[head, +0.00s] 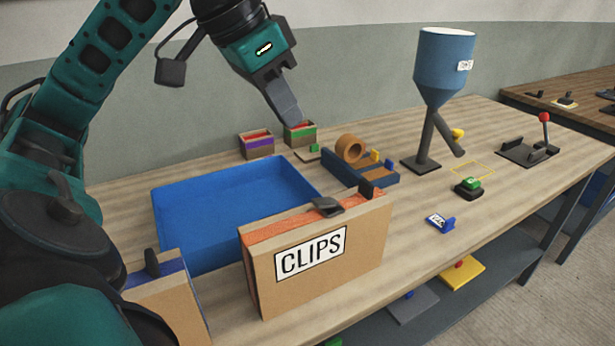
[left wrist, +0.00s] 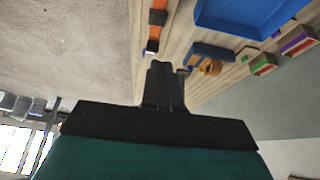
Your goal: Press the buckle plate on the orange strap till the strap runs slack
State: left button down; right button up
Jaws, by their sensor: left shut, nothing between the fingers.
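The orange strap (head: 300,212) runs along the top of the upright cardboard box marked CLIPS (head: 360,245). A dark buckle plate (head: 328,206) sits tilted on the strap, and a dark upright block (head: 370,189) stands near its right end. The strap (left wrist: 157,30) and buckle plate (left wrist: 158,17) also show in the left wrist view, beyond the fingers. My left gripper (head: 291,115) is shut and empty, pointing down, above and behind the box and clear of the strap. Its fingers (left wrist: 160,72) are together in the left wrist view. My right gripper is not in view.
A blue tray (head: 165,225) lies behind the box. A tape holder (head: 375,177), small bins (head: 257,147) and a blue hopper (head: 443,70) stand farther back.

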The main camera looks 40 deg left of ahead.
pick_arm(q)
jog(key=b, duration=0.2)
send_over(318, 198)
jog(key=f, duration=0.5)
jog(key=s+f, duration=0.1)
jog(key=f, duration=0.2)
jog(key=shift+a+f, duration=0.15)
jog(key=shift+f, duration=0.2)
notch_tip(318, 198, down, 3)
jog(key=shift+a+r+b, duration=0.1)
jog(key=shift+r+b, duration=0.1)
jog(key=shift+b, duration=0.65)
jog(key=shift+s+a+f+b, duration=0.1)
jog(key=shift+s+f+b, duration=0.25)
jog(key=shift+f+b, duration=0.3)
jog(key=shift+f, duration=0.1)
